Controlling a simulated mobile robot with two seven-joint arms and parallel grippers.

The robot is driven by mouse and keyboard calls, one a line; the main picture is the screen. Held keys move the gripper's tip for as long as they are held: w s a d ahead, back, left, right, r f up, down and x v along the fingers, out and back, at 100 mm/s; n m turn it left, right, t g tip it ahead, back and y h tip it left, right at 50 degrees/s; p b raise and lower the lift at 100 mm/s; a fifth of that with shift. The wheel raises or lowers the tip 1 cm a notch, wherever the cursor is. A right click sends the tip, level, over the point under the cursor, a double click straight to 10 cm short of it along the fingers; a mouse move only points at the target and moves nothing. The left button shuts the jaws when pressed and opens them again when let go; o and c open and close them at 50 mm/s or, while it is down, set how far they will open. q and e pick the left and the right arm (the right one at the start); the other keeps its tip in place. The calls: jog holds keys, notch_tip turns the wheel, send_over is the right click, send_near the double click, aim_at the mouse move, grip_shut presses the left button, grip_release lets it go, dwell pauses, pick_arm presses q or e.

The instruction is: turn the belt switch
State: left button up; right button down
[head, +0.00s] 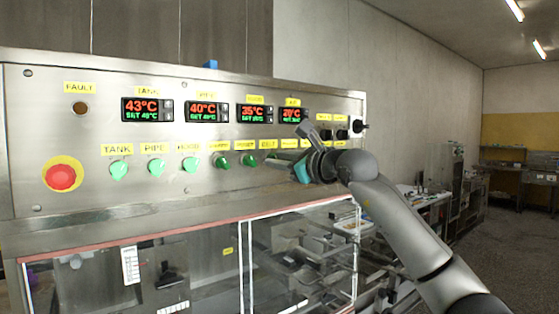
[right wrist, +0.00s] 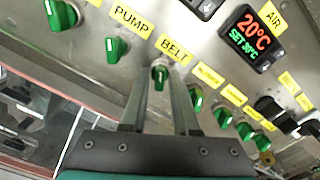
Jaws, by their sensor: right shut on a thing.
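The belt switch (right wrist: 159,76) is a green knob under the yellow BELT label (right wrist: 175,50) on a steel control panel. In the right wrist view it sits between the two fingers of my right gripper (right wrist: 160,88), which is shut on it. In the head view my right gripper (head: 290,165) reaches the panel from the right, just below the BELT label, and hides the switch. My left gripper is not in view.
Similar green knobs run along the same row, with the pump switch (right wrist: 116,48) beside the belt switch. A red emergency button (head: 60,177) is at the far left. Temperature displays (head: 207,112) sit above. A glazed enclosure (head: 190,265) lies below the panel.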

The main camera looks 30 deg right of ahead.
jog(key=shift+d+m+b, duration=0.1)
jog(key=shift+m+b, duration=1.3)
jog(key=shift+m, duration=4.7)
jog(key=c, duration=0.9)
grip_release()
